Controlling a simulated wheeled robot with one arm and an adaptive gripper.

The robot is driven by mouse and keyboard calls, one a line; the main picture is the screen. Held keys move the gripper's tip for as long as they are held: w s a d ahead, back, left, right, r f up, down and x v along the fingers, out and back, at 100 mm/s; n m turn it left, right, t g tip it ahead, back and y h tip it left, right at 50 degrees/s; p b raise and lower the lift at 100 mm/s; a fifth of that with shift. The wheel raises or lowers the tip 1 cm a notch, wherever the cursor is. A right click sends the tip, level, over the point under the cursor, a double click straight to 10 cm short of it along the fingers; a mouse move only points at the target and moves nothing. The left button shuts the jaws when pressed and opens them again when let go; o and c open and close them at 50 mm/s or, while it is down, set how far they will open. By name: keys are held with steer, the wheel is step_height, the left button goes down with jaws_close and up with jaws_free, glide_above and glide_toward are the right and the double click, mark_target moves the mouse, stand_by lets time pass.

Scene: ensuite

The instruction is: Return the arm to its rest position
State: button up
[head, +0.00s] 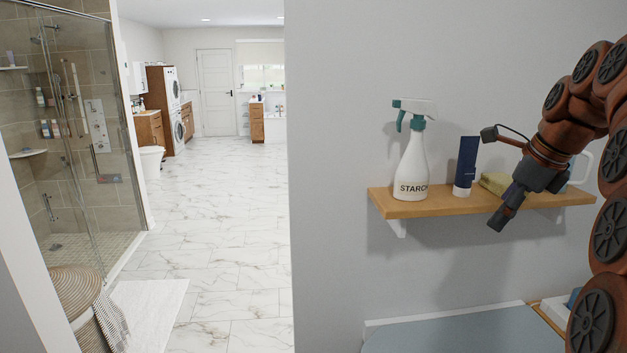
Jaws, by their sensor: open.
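My arm comes in from the right edge, bent, with its reddish-brown links raised. My gripper (503,216) hangs at its end, pointing down and to the left, in front of the wooden wall shelf (445,206). Its jaws are open and I see nothing between them. A white spray bottle marked STARCH (411,165) with a green trigger stands upright on the left of the shelf. A dark blue tube (466,163) stands beside it. A yellowish sponge-like item (493,182) lies behind my gripper, partly hidden by it.
A pale blue ironing-board-like surface (465,335) is below the shelf. A light mug-like handle (582,168) shows behind my arm. A grey wall ends left of the shelf; beyond it is open marble floor (225,220). A glass shower (75,130) and woven basket (75,290) are left.

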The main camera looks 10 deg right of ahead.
steer(key=s+a+f+n+g, duration=0.2)
steer(key=s+a+f+n, duration=0.2)
steer(key=a+f+n, duration=0.4)
steer(key=s+a+f+n+g, duration=0.1)
steer(key=s+a+f+n, duration=0.35)
steer(key=a, duration=0.55)
steer(key=s+a+f+n+g, duration=0.1)
steer(key=s+a+f+n, duration=0.2)
steer(key=s+f+n, duration=0.3)
steer(key=s+a+f+n+g+h, duration=0.1)
steer(key=s+f+n, duration=0.6)
steer(key=s, duration=0.7)
steer(key=shift+a+f+n+g, duration=0.2)
steer(key=shift+a+n+g, duration=0.4)
steer(key=shift+a+n, duration=0.45)
